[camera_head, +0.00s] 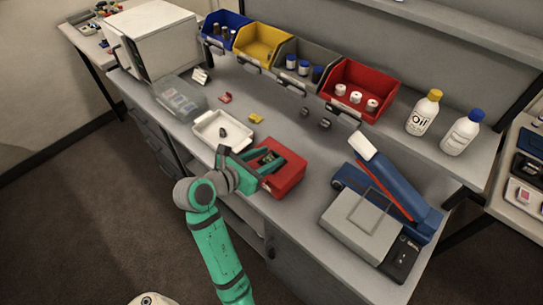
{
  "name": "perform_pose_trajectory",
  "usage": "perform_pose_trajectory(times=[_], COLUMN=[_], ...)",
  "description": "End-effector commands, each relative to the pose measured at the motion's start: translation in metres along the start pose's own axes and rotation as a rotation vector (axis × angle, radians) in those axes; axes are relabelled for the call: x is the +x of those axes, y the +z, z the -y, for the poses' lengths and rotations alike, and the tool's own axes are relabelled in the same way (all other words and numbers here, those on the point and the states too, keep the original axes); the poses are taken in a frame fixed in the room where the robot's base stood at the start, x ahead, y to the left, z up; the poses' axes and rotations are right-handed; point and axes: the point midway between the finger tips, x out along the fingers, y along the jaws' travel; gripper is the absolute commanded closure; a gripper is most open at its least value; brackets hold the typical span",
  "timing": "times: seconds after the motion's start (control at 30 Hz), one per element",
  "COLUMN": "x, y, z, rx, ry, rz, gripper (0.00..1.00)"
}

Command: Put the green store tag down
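My gripper (265,165) is over the red box (287,182) near the front edge of the bench. Its teal fingers reach across the box's top and hide part of it. A small patch of darker green (268,157) shows between the fingers, and it may be the green store tag. It is too small to tell whether it is held or lies in the box. Whether the fingers are closed on anything cannot be made out.
A white tray (205,133) is left of the red box, with small red (225,98) and yellow (255,118) pieces behind. A clear case (179,101) lies farther left. Coloured bins line the back. A blue and grey sealing machine (362,222) stands right; bare bench lies between.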

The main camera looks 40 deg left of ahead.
Motion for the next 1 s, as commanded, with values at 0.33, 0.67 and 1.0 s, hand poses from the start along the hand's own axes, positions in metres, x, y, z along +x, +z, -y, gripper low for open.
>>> perform_pose_trajectory(times=[0.33,0.67,1.0], x=[-0.070,-0.100,-0.101], y=[0.001,0.001,0.000], z=[-0.001,0.000,0.001], rx=[0.001,0.001,0.001], ry=[0.003,0.000,-0.001], rz=[0.002,0.001,0.001], gripper=[0.60,0.60,0.60])
